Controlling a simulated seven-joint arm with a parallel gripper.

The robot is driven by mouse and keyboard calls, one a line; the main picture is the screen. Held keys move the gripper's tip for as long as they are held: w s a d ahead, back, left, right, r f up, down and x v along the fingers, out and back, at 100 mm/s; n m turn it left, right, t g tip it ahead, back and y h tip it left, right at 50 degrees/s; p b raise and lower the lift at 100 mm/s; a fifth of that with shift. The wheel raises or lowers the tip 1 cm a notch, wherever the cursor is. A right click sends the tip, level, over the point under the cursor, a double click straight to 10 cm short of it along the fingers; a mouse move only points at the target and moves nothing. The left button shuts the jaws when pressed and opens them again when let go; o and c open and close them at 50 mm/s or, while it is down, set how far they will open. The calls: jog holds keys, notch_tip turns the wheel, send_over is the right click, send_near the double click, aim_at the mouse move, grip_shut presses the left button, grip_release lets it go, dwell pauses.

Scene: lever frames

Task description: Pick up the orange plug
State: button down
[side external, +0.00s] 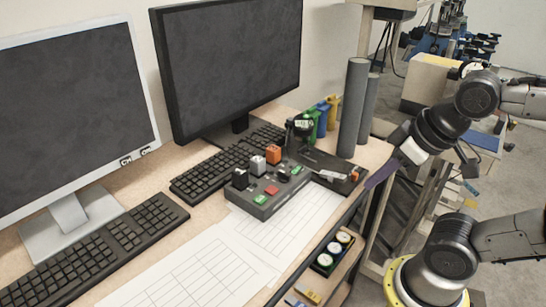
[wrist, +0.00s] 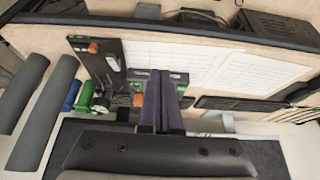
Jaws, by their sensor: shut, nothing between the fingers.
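An orange block (side external: 273,153) stands upright on top of the grey control box (side external: 262,204), beside a grey block (side external: 258,166). Another small orange piece (side external: 355,175) sits at the right end of a dark panel (side external: 322,160). I cannot tell for certain which one is the plug. In the wrist view, one orange piece (wrist: 93,47) is on the panel and another (wrist: 138,99) is beside my fingers, partly hidden.
Two tall grey cylinders (side external: 354,110) and green, blue and yellow items (side external: 322,118) stand behind the panel. Monitors (side external: 230,65) and keyboards (side external: 100,245) fill the back and left. Paper sheets (side external: 205,270) lie flat in front of the control box.

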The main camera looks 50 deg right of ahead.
jog(key=shift+c, duration=2.2)
grip_release()
jog(key=w+d+r+m+g, duration=0.1)
jog(key=w+r+m+g, duration=0.1)
jog(key=w+r+m, duration=1.1)
jog(key=m+g, duration=0.4)
jog(key=m, duration=0.1)
send_over(273, 148)
jog(key=f, duration=1.6)
jog(key=shift+w+d, duration=0.1)
jog(key=shift+d, duration=0.1)
jog(key=shift+a+f, duration=0.15)
jog(key=shift+f, duration=2.9)
